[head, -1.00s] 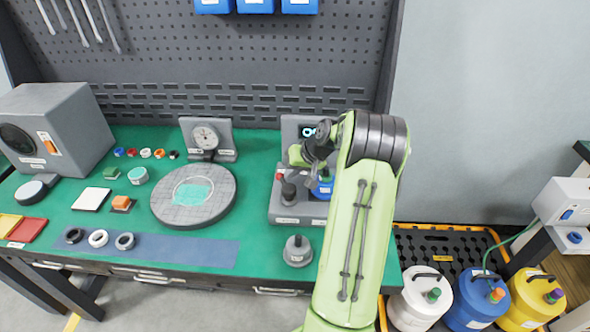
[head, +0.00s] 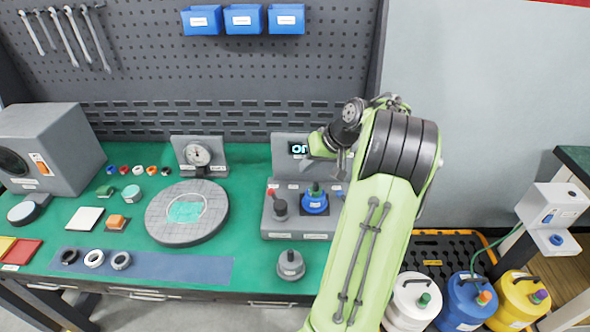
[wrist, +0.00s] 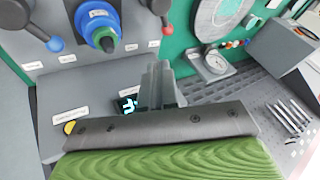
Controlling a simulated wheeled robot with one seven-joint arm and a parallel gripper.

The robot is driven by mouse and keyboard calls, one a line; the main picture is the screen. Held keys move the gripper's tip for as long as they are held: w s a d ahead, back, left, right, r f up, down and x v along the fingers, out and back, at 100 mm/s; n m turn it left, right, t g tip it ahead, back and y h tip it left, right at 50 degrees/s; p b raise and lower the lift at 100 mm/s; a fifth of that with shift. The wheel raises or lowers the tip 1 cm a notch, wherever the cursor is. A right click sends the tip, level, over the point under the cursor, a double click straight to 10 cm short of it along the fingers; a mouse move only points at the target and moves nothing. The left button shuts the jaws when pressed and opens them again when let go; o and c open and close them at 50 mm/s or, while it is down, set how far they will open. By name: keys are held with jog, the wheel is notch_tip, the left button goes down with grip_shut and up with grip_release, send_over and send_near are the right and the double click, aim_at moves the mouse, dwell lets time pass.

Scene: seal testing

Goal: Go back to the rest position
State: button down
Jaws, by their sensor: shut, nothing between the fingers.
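My gripper (head: 341,163) is in the air at the upper right of the grey test station (head: 293,235), clear of its parts. It also shows in the wrist view (wrist: 160,82), with its fingers together and nothing between them. A blue round part with a green top (head: 315,201) sits on the station. It also shows at the upper left of the wrist view (wrist: 98,25). The station's display (head: 298,148) is lit, with its text partly cut off in the wrist view. My arm hides the station's right edge and part of the bench.
A grey weight-like piece (head: 291,264) stands in front. A round grey plate (head: 187,238) and a dial gauge (head: 198,155) are further left. Several jugs, including a blue one (head: 468,300), stand at lower right.

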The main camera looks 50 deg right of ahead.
jog(key=shift+s+d+r, duration=0.1)
jog(key=shift+s+r, duration=0.2)
jog(key=shift+r, duration=0.1)
jog(key=w+a+r+n+g+h, duration=0.15)
jog(key=a+r, duration=0.25)
jog(key=a, duration=0.8)
jog(key=a+r+n, duration=0.2)
jog(key=a+r, duration=0.2)
jog(key=a, duration=0.8)
jog(key=s+a+f+n+p, duration=0.1)
jog(key=s+a+n, duration=0.2)
jog(key=s+a, duration=0.7)
jog(key=s, duration=0.4)
jog(key=shift+s+a, duration=0.35)
jog(key=shift+s, duration=0.05)
jog(key=shift+f+t, duration=0.1)
jog(key=shift+t, duration=0.15)
